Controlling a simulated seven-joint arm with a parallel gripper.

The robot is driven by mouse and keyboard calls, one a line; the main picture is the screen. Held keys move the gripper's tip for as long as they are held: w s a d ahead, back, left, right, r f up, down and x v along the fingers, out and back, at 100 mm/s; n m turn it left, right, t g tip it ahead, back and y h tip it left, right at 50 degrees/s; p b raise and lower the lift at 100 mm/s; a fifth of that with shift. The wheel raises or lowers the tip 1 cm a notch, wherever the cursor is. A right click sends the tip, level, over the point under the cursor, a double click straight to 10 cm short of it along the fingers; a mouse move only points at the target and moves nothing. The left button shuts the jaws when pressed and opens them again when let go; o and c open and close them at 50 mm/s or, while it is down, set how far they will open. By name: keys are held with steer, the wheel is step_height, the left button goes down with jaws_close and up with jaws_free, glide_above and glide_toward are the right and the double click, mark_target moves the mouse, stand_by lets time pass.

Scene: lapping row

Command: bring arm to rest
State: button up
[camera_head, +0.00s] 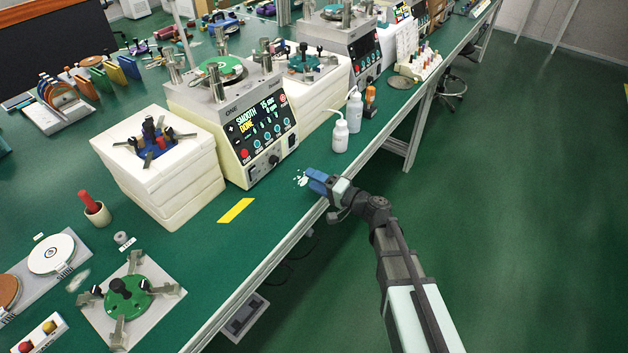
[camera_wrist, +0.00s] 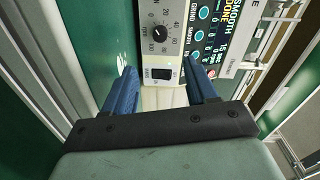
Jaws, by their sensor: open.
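My arm reaches in from the lower right in the head view. My gripper (camera_head: 312,180), with blue fingers, is over the front edge of the green bench, in front of the lapping machine. In the wrist view my gripper (camera_wrist: 163,88) shows two blue fingers spread apart with nothing held between them. Beyond the fingers is the lapping machine (camera_wrist: 165,30), with its dial, switch and screen. In the head view the machine (camera_head: 262,135) has a lit screen reading SMOOTH and DONE.
White drops (camera_head: 301,180) lie on the bench beside my gripper. Two white bottles (camera_head: 340,134) stand behind it. A yellow strip (camera_head: 235,210) and a white block stack (camera_head: 165,190) are to the left. The floor (camera_head: 510,200) at right is clear.

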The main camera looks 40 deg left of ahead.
stand_by(0.3)
steer(key=w+d+m+t, duration=0.1)
steer(key=w+d+m, duration=0.1)
steer(key=w+d, duration=0.45)
steer(key=s+d+f+g+h, duration=0.1)
steer(key=s+d+f+h, duration=0.3)
steer(key=d+f, duration=0.75)
steer(key=s+d+f+g+h, duration=0.1)
steer(key=s+d+f+h, duration=0.25)
steer(key=d+f, duration=0.8)
steer(key=s+d+f+g+h, duration=0.3)
steer(key=s+d+f+h, duration=0.2)
steer(key=s+d, duration=0.8)
steer(key=s+d+f+g+h, duration=0.3)
steer(key=s+d+f+h, duration=0.2)
steer(key=s+d+f, duration=0.6)
steer(key=s+d, duration=0.3)
steer(key=d, duration=0.1)
steer(key=shift+s, duration=0.3)
steer(key=shift+a, duration=0.1)
steer(key=shift+c, duration=0.5)
